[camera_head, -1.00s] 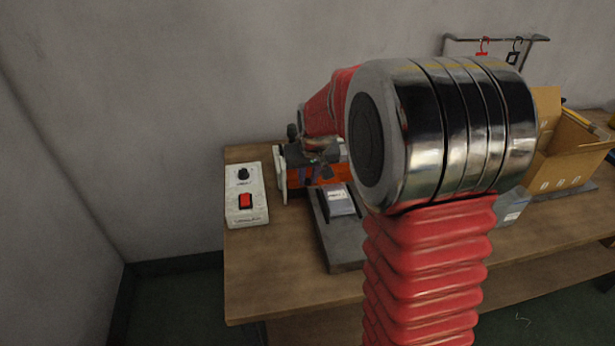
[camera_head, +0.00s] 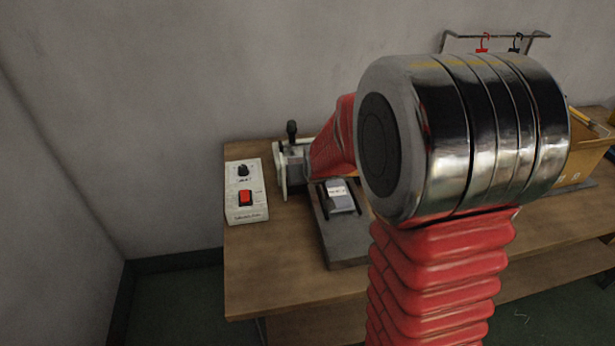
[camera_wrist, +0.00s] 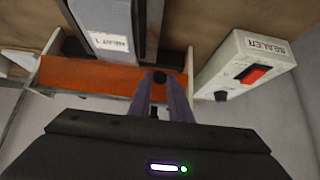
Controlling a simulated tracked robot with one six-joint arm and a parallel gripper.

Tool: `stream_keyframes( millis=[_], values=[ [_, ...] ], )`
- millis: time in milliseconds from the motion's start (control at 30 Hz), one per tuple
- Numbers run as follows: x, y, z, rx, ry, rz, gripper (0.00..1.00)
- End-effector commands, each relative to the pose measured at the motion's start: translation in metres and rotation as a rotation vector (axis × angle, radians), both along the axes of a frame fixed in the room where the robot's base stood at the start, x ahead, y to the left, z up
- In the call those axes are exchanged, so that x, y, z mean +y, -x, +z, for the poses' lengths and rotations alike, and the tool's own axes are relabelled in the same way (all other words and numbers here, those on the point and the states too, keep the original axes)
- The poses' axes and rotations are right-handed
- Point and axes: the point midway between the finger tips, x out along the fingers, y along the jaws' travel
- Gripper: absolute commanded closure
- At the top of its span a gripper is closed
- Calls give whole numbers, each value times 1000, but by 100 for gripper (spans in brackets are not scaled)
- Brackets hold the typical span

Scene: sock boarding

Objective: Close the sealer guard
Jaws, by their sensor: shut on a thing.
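The sealer guard (camera_wrist: 90,76) is an orange panel between white side plates. In the wrist view it stretches across behind my fingertips, at the end of the dark bed. My gripper (camera_wrist: 160,82) is shut on a small black knob (camera_wrist: 159,77) at the guard's right part; the exact contact is partly hidden by the fingers. In the head view the sealer (camera_head: 294,170) shows a white side frame and a black-topped lever (camera_head: 291,130). My arm hides the guard and my gripper there.
A white control box (camera_head: 246,191) with a dial and red switch stands left of the sealer. A labelled grey pack (camera_head: 341,197) lies on the dark bed (camera_head: 345,252). A cardboard box (camera_head: 588,158) and a hook rack (camera_head: 495,37) are on the right.

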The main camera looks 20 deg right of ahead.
Motion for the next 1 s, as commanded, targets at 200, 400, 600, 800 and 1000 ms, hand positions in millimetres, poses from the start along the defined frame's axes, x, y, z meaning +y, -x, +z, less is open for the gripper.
stream_keyframes(
  millis=[200,400,600,800,1000],
  values=[
    [1,0,-9,-107,13,3,100],
    [1,-1,-16,-204,36,3,100],
    [0,-3,-22,-304,56,3,100],
    [-1,-6,-28,-400,75,3,100],
    [-1,-9,-32,-476,92,3,100]
  ],
)
